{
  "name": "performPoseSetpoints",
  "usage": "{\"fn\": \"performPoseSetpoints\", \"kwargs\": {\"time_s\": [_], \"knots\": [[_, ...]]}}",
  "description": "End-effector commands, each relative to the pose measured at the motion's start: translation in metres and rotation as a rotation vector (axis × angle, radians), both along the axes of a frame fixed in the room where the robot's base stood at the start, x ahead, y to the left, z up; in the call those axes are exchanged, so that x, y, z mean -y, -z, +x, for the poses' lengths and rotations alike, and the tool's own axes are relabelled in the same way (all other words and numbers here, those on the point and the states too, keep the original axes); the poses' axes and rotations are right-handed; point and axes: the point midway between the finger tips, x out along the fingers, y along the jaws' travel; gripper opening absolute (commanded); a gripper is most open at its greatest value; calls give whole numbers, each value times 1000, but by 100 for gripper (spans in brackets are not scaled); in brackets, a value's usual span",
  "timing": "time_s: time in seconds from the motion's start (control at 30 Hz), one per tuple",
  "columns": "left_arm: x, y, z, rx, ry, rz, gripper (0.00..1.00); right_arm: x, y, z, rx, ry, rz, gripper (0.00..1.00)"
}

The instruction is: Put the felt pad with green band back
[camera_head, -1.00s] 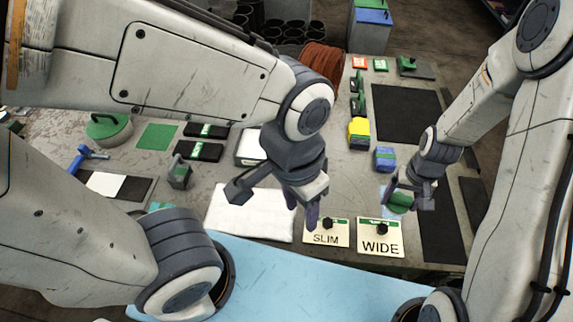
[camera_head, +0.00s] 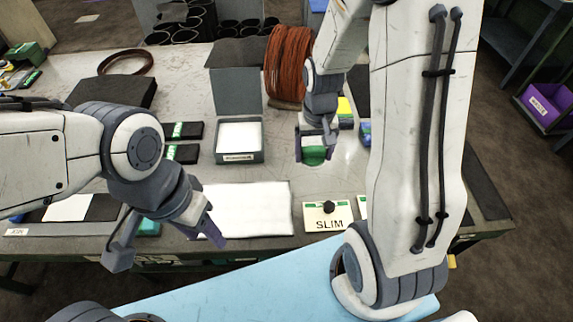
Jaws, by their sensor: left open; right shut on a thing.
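My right gripper (camera_head: 317,135) is shut on a green rounded piece (camera_head: 314,156), which I take to be the felt pad with green band. Only its green part shows clearly below the fingers. It is over the table, right of a grey open box (camera_head: 240,157) with white content and a label on its front. Whether it touches the table I cannot tell. My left gripper (camera_head: 165,245) is open and empty at the table's front edge, left of a white cloth (camera_head: 250,208).
The SLIM plate (camera_head: 328,223) with a black knob stands at the front edge. My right arm hides much of the table's right side. Black green-labelled blocks (camera_head: 182,153) lie left of the box. An orange coil (camera_head: 288,62) and dark tubes (camera_head: 190,25) are behind.

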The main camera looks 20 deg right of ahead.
Motion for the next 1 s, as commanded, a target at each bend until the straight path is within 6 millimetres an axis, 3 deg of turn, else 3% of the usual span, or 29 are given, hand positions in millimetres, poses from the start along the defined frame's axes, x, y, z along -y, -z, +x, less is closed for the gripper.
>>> {"fn": "performPoseSetpoints", "kwargs": {"time_s": [0.17, 0.4, 0.6, 0.77, 1.0], "knots": [[0, 0, 0, 1, 0, -1, 50, -2, 11, 19, -4, 16, 0, 39], [0, -12, 0, 1, 0, -1, 50, -15, 43, 73, -3, 12, 0, 39], [0, -18, 0, 1, 0, -1, 50, -23, 63, 105, -1, 12, 0, 39], [0, -19, 0, 1, 0, -1, 50, -24, 71, 112, -2, 12, 1, 39], [0, -28, 0, 1, 0, -1, 50, -24, 103, 112, -4, 13, 0, 39]]}}
